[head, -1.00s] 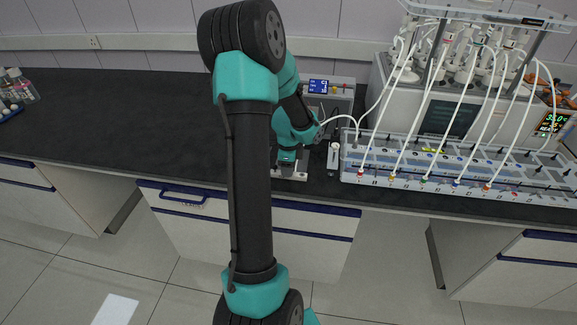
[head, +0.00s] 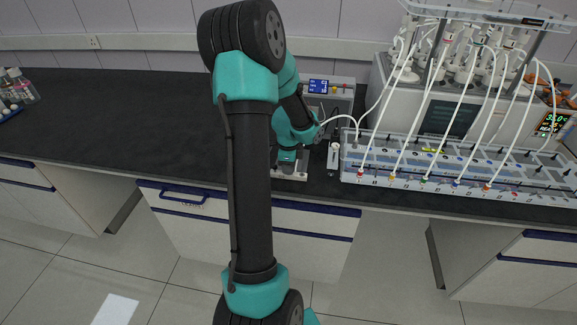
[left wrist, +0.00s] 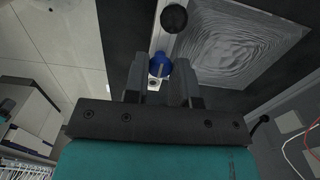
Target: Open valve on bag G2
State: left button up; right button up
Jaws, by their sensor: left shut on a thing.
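My left gripper (head: 288,166) points down at the front edge of the dark bench, left of the clear rack. In the left wrist view, its two fingers (left wrist: 161,84) stand on either side of a blue valve cap (left wrist: 160,65) with a pale fitting, and they are shut on it. A wrinkled grey foil bag (left wrist: 232,48) lies flat beside the valve, to its right in that view. No G2 label is readable. In the head view my arm hides the bag and most of the valve area. My right gripper is in neither view.
A black round knob (left wrist: 174,18) sits on a pale strip just beyond the valve. A clear rack (head: 450,188) with white tubes and coloured fittings stands right of my gripper. The bench (head: 130,125) at left is mostly clear.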

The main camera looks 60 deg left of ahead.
pick_arm(q)
jog(key=shift+n, duration=0.3)
jog(key=n, duration=0.8)
jog(key=shift+n, duration=0.4)
jog(key=n, duration=0.4)
jog(key=shift+n, duration=2.2)
jog(key=o, duration=0.9)
